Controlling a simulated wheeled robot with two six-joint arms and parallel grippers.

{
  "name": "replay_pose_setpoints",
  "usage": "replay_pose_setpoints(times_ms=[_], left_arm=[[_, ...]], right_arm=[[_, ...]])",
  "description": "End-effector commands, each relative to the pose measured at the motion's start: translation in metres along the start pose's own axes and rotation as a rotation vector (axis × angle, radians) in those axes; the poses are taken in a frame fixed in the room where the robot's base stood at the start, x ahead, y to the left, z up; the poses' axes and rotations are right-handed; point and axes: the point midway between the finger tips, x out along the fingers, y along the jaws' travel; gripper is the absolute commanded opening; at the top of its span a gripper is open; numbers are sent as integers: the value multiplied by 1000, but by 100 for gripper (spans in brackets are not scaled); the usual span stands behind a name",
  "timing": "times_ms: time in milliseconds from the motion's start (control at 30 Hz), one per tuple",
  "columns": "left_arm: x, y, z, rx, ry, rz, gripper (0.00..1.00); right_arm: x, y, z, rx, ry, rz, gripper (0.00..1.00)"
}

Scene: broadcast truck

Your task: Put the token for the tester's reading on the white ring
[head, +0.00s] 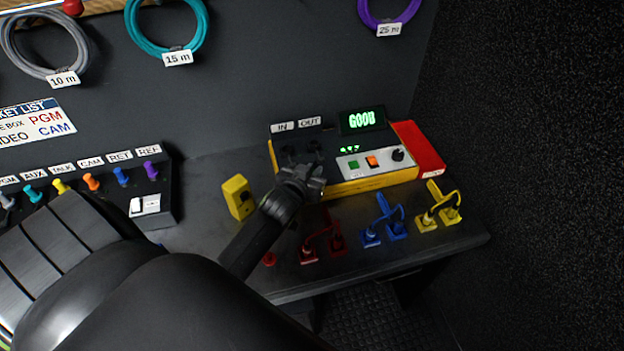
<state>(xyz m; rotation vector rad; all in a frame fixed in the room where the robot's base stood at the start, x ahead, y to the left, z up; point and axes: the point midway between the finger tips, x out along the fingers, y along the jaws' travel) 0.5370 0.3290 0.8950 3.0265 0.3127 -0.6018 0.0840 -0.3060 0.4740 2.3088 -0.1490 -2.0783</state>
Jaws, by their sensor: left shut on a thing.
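The tester (345,187) is a yellow-edged box with a dark top at the back of the desk. Its display (362,120) reads GOOD in green. My left gripper (312,182) is at the tester's left front, below the IN and OUT labels. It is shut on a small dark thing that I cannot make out. A small red piece (269,259) shows beside my left forearm, partly hidden; I cannot tell if it is a token. I cannot pick out a white ring. My right gripper is not in view.
Red (308,256), blue (371,238) and yellow (427,222) cable pieces stand along the desk's front. A yellow block (238,197) is left of the gripper. A red tray (424,150) adjoins the tester. A panel with coloured plugs (150,180) is at left.

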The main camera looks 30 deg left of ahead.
Motion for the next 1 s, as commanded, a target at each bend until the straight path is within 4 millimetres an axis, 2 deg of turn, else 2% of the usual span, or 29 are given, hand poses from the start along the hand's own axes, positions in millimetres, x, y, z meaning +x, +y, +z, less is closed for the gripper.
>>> replay_pose_setpoints(times_ms=[33,67,500,533,700,1000], left_arm=[[4,0,9,0,1,0,0],[4,0,10,0,1,0,0],[5,0,13,0,-1,0,0],[6,0,13,0,-1,0,15],[5,0,13,0,-1,0,36],[4,0,10,0,0,0,36]], right_arm=[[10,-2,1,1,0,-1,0],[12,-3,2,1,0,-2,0],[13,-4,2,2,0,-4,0],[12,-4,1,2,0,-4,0],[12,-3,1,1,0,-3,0],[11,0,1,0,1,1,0]])
